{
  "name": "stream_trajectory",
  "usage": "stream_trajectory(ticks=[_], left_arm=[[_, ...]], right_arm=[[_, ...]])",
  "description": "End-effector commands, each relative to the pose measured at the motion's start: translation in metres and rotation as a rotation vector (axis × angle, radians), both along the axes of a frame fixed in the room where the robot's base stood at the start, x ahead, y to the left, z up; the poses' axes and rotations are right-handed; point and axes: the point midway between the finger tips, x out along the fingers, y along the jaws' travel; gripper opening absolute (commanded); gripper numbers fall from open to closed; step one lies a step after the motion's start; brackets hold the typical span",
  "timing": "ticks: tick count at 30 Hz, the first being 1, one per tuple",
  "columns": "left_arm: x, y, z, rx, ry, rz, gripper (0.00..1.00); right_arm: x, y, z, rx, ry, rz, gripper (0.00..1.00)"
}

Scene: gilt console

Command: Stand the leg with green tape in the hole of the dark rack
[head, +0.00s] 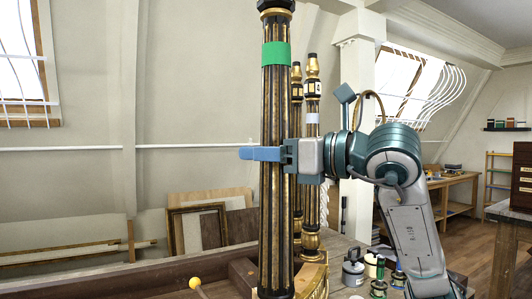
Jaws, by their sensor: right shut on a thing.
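The leg with green tape (276,100) is a tall, dark fluted column with gilt lines and a green band near its top. It stands upright, or very nearly so, in the middle of the head view. My right gripper (262,154) comes in from the right and is shut on the leg at about mid-height, below the tape. The leg's foot is close to the bottom edge of the picture, and I cannot tell what it rests on. A dark wooden piece (242,268) shows beside its lower part; I cannot tell whether it is the dark rack. No hole shows. My left gripper is out of view.
Behind the leg stand two similar dark and gilt legs, one with a white band (312,118). Jars and small bottles (353,268) stand on the bench to the right of its foot. Frames and boards (200,228) lean against the back wall. The air left of the leg is clear.

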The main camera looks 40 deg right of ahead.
Motion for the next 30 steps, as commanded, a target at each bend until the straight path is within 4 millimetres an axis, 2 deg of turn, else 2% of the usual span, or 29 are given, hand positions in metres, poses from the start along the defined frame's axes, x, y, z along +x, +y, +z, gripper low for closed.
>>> stream_trajectory(ticks=[1, 21, 30], left_arm=[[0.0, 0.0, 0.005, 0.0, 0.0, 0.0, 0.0], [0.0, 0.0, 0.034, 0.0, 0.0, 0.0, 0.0], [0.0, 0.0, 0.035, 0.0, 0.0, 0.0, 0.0]], right_arm=[[0.0, 0.0, 0.006, 0.001, -0.003, 0.0, 0.2], [0.0, 0.0, 0.035, 0.001, -0.003, 0.0, 0.2], [0.0, 0.0, 0.036, 0.001, -0.003, 0.0, 0.2]])
